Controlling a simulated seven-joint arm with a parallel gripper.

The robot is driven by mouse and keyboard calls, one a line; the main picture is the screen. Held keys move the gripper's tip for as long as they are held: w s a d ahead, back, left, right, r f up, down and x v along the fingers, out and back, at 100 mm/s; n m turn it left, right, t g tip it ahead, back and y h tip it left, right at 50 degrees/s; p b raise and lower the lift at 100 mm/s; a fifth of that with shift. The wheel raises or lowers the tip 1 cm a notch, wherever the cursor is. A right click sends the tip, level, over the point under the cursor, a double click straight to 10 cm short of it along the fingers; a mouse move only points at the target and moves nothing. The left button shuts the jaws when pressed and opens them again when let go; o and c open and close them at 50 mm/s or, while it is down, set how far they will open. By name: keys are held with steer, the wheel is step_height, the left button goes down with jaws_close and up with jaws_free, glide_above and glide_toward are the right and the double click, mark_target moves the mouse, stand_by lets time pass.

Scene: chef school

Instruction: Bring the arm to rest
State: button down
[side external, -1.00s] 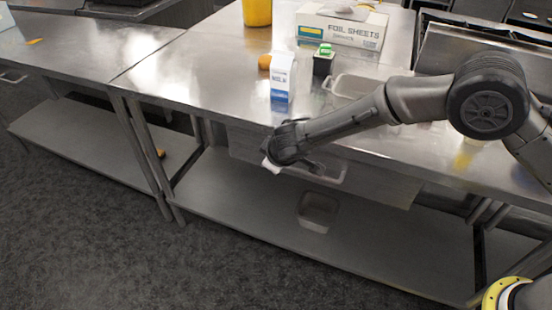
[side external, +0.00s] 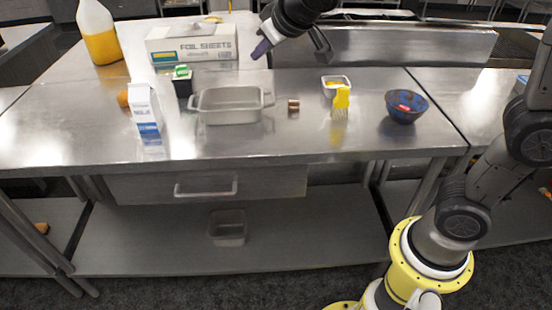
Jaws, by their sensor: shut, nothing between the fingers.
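My gripper (side external: 261,49) is at the top middle of the side external view, raised above the steel table (side external: 340,140), near the foil box's right end in the picture. Its fingers are together and hold nothing. They point down and to the left, and the gripper appears clear of everything. My arm rises from its yellow-ringed base at the lower right, and part of it runs out of the frame at the top right.
On the table stand a foil box (side external: 190,43), a milk carton (side external: 146,110), a metal pan (side external: 231,105), a blue bowl (side external: 406,107), a brush (side external: 340,101), a small tin (side external: 335,83) and a yellow-filled bottle (side external: 99,35). The drawer (side external: 262,187) looks shut. The table's front strip is mostly clear.

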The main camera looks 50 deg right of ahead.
steer(key=s+d+m, duration=0.1)
steer(key=s+d, duration=0.2)
steer(key=s, duration=0.6)
steer(key=s+d+m, duration=0.1)
steer(key=s+d, duration=0.2)
steer(key=s, duration=0.6)
steer(key=s+a+f+n+g+y, duration=0.1)
steer(key=s+a+f+g+y, duration=0.1)
steer(key=s+f, duration=0.7)
steer(key=shift+s+a+n+g, duration=0.3)
steer(key=shift+s+a+g, duration=0.3)
steer(key=shift+g, duration=0.1)
